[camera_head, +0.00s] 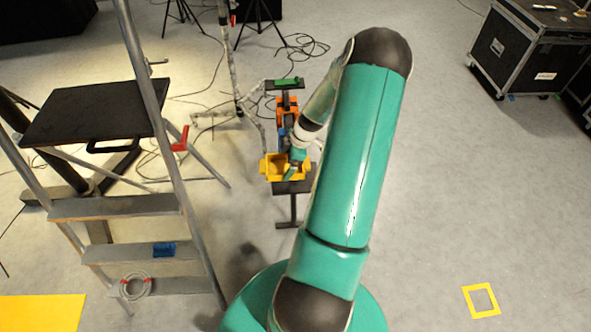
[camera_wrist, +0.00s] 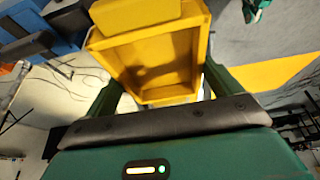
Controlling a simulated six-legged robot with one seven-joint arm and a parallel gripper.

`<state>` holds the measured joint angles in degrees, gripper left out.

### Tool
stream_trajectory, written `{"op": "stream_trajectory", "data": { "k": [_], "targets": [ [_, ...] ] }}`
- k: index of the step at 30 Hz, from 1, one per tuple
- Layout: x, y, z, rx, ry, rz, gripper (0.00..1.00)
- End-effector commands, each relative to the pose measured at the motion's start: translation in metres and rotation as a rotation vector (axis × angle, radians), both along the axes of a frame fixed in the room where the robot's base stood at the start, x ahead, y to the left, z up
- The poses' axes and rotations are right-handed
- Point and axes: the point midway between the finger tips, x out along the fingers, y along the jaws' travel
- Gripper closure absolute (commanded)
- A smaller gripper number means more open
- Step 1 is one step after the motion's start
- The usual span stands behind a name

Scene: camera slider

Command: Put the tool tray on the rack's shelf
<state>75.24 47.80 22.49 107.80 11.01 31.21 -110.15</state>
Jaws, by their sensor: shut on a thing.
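The tool tray is a yellow open box (camera_head: 271,168), in the middle of the head view and large at the top of the wrist view (camera_wrist: 150,60). My gripper (camera_head: 296,167) is shut on the tray, with green fingers on either side of it in the wrist view. The tray looks empty inside and tilted in the wrist view. A narrow stand with orange and blue parts and a dark top (camera_head: 286,86), likely the rack, is just behind it. My arm hides part of it. I cannot tell whether the tray touches the dark surface below (camera_head: 293,187).
A stepladder (camera_head: 115,208) with a black platform stands at left, with a blue box (camera_head: 164,249) and a cable coil (camera_head: 135,286) on its steps. Tripod legs and loose cables (camera_head: 200,75) lie behind. A flight case (camera_head: 530,50) stands far right. The right floor is mostly clear.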

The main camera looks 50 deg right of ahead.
Motion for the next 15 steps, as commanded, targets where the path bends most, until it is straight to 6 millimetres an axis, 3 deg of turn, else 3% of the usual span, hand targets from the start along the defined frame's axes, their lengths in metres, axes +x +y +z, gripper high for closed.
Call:
{"op": "stream_trajectory", "data": {
  "k": [1,6,15],
  "targets": [
    [-0.002,-0.007,-0.013,0.005,0.002,-0.002,0.38],
    [-0.006,-0.028,-0.039,0.003,0.002,-0.003,0.38],
    [-0.007,-0.043,-0.063,0.004,0.002,-0.003,0.38]
  ]
}}
